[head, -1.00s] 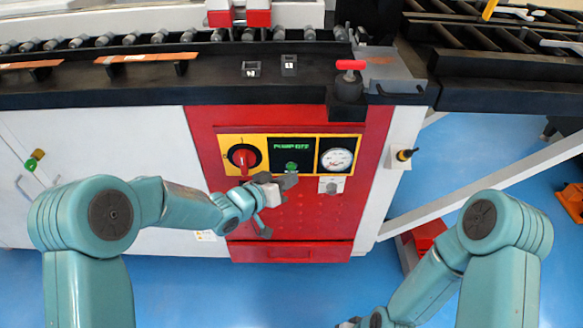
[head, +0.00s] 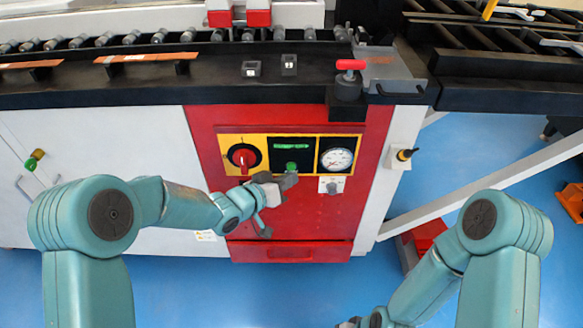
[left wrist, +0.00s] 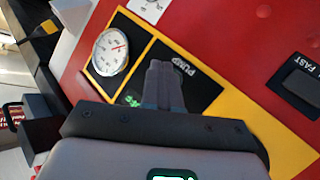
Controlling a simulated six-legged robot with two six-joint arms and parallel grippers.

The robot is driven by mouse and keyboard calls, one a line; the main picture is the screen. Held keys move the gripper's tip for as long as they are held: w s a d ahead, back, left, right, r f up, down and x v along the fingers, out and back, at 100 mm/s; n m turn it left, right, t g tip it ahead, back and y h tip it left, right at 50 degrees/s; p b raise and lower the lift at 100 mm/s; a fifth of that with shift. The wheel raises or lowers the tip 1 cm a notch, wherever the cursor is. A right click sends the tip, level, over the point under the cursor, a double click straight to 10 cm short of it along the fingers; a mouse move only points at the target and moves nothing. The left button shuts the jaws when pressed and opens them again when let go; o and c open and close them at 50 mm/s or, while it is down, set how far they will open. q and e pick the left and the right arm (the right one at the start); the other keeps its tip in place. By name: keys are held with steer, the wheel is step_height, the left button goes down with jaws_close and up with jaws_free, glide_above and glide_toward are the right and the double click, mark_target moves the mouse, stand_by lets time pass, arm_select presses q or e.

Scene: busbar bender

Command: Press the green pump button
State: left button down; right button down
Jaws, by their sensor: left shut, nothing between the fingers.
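The green pump button (head: 291,166) is on the black middle section of the yellow-framed control panel (head: 228,140), below a lit green display (head: 291,146). The display's lettering is too blurred to read. My left gripper (head: 290,181) is shut and empty, with its tips at the button's lower edge. In the left wrist view the closed fingers (left wrist: 163,85) point into the black section beside the white PUMP label (left wrist: 180,66) and hide the button. Contact cannot be told for sure. My right gripper (head: 348,322) barely shows at the bottom edge, its jaws unclear.
A red rotary knob (head: 243,156) is left of the button, and a round gauge (head: 336,159) is right. A small grey switch (head: 331,186) sits below the gauge. A black ledge with a red-handled part (head: 350,66) overhangs above. Blue floor lies open in front.

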arm_select(q)
steer(key=shift+w, duration=0.1)
stand_by(0.6)
steer(key=shift+w, duration=0.35)
steer(key=shift+w, duration=0.45)
stand_by(0.5)
stand_by(0.3)
steer(key=shift+s, duration=0.9)
steer(key=s+b, duration=0.2)
steer(key=s, duration=0.3)
